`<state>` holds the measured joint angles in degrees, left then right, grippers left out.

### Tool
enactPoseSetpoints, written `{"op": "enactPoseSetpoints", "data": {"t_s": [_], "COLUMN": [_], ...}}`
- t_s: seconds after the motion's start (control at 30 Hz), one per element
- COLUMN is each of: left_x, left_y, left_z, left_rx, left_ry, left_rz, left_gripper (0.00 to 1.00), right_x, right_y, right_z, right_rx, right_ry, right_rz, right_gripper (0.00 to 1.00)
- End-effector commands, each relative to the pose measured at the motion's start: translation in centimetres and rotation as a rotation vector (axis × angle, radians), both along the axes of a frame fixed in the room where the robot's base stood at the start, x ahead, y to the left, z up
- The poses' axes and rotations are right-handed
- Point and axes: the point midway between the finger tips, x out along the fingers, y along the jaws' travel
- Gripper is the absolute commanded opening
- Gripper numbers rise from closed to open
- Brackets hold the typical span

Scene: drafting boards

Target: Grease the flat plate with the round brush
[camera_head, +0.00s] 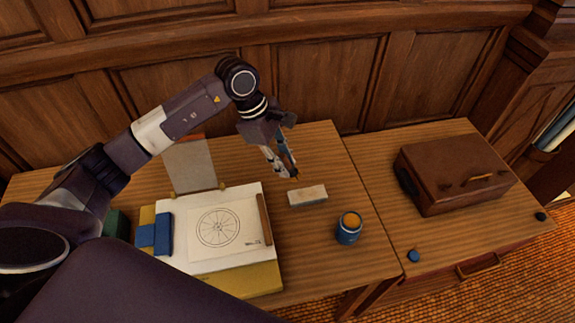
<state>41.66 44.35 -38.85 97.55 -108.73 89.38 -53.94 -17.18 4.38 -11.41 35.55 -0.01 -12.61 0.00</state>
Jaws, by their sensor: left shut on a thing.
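A flat grey plate (191,168) stands leaning at the back of the left table, with small tan supports at its lower corners. My left gripper (281,170) is to the right of the plate, above the table, pointing down. It is shut on a slim, dark bluish thing, apparently the round brush (284,150). The fingers hide much of it, and its bristles cannot be made out. A blue pot (348,234) with orange contents stands at the table's right front. My right gripper is out of view.
A pale block (307,196) lies below the left gripper. A drawing sheet (190,250) with a wheel, a brown strip (265,219) and blue blocks (155,236) lie at left. A brown case (455,172) stands on the right table, with a blue knob-like thing (413,256) nearby.

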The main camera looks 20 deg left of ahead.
Motion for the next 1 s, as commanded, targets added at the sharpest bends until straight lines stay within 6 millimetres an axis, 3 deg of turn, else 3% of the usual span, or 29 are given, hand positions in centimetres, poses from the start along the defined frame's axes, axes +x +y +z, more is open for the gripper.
{"op": "enactPoseSetpoints", "data": {"t_s": [1.0], "left_x": [-1.1], "left_y": [0.5], "left_z": [-0.7], "left_rx": [0.138], "left_ry": [0.067], "left_rz": [-0.019], "left_gripper": [0.00], "right_x": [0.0], "right_y": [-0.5], "right_z": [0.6], "right_rx": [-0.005], "right_ry": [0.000], "right_rz": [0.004], "right_gripper": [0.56]}}
